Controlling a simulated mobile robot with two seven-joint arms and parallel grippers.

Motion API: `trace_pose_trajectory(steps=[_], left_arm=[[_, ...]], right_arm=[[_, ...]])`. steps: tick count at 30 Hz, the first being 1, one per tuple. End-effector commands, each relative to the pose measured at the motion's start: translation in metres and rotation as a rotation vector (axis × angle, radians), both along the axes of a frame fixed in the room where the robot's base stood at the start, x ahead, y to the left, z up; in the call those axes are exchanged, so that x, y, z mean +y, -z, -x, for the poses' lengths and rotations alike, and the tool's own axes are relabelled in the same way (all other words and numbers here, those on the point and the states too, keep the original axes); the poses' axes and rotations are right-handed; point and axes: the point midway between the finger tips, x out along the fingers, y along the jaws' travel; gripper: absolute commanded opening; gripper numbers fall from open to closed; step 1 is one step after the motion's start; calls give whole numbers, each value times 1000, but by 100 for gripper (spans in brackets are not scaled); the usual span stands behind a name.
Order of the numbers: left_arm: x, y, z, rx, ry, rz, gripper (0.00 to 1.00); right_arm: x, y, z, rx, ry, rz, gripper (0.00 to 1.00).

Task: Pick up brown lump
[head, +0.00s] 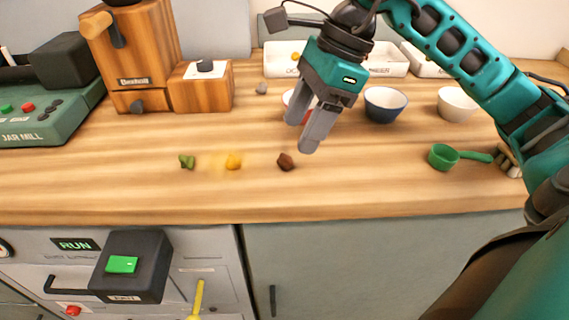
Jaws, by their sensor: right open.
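The brown lump (286,161) lies on the wooden counter (130,190), right of a yellow lump and near the front half of the top. My right gripper (299,137) is above and just behind the brown lump, fingers pointing down and to the left. Its fingers are apart and hold nothing. There seems to be a gap between the fingers and the lump. My left gripper is not in the head view.
A yellow lump (233,161) and a green lump (187,161) lie left of it. A blue bowl (384,105), a white bowl (456,104) and a green scoop (444,157) stand to the right. A wooden grinder (130,60) and jar mill (45,120) stand left.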

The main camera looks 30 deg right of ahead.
Motion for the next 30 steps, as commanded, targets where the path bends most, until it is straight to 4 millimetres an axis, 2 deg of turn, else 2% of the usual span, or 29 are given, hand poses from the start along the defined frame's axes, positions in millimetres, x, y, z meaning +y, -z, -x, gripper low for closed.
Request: trace_pose_trajectory(steps=[5, 12, 15, 23, 30], left_arm=[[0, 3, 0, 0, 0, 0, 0], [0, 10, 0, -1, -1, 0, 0], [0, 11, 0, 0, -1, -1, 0], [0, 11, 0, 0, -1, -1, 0], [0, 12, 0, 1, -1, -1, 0]], right_arm=[[5, 13, -2, 1, -1, -2, 62], [13, 46, -12, 1, -2, -2, 62], [16, 55, -13, 1, -2, -1, 62], [17, 57, -13, -2, -1, -1, 62], [17, 56, -13, -1, 0, -1, 41]])
